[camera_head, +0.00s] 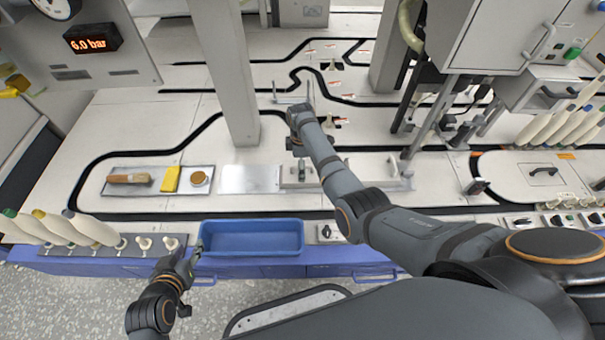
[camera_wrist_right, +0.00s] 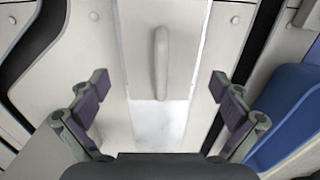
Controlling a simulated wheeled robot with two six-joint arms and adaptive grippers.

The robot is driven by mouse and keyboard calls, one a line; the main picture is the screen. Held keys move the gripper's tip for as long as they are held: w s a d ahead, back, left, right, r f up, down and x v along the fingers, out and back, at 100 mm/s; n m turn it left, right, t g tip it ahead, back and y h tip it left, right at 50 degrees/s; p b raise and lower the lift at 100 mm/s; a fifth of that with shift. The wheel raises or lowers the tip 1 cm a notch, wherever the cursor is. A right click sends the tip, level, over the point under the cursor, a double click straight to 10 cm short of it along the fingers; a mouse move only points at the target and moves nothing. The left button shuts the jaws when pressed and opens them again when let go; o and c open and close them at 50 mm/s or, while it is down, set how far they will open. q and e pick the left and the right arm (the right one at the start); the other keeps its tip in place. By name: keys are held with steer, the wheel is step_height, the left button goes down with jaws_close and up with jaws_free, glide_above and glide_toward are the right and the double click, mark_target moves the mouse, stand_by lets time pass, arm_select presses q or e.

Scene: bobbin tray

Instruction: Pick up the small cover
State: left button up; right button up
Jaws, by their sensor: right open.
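The small cover (camera_wrist_right: 138,62) is a pale panel with a raised bar handle (camera_wrist_right: 160,62), seen in the right wrist view. In the head view my right arm partly hides that spot. My right gripper (camera_wrist_right: 160,92) is open and empty, its fingers spread on either side of the cover's handle line. The handle lies ahead of the fingertips, and no contact shows. My left gripper (camera_head: 192,260) is low at the left, beside the blue tray, and its jaw gap is too small to make out.
A blue tray (camera_head: 204,249) sits at the front edge, and a shiny plate (camera_head: 250,179) lies behind it. A tray with a brush (camera_head: 129,178) and a yellow item (camera_head: 171,179) is at the left. A grey post (camera_head: 226,75) stands near my right arm. Bobbins (camera_head: 92,228) line the front left.

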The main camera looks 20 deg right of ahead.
steer(key=shift+s+d+f+b, duration=0.1)
steer(key=shift+d+f+b, duration=0.1)
steer(key=shift+f+b, duration=0.8)
step_height(320, 180, down, 3)
steer(key=shift+r+b, duration=0.2)
steer(key=shift+b, duration=0.25)
arm_select(q)
steer(key=w+r+t, duration=0.4)
steer(key=r+t, duration=0.2)
steer(key=r, duration=0.7)
steer(key=w+r+t, duration=0.4)
steer(key=r+t, duration=0.3)
steer(key=r, duration=0.7)
steer(key=shift+a+m, duration=0.3)
steer(key=shift+a, duration=0.15)
arm_select(e)
steer(key=shift+c, duration=0.3)
steer(key=c, duration=1.2)
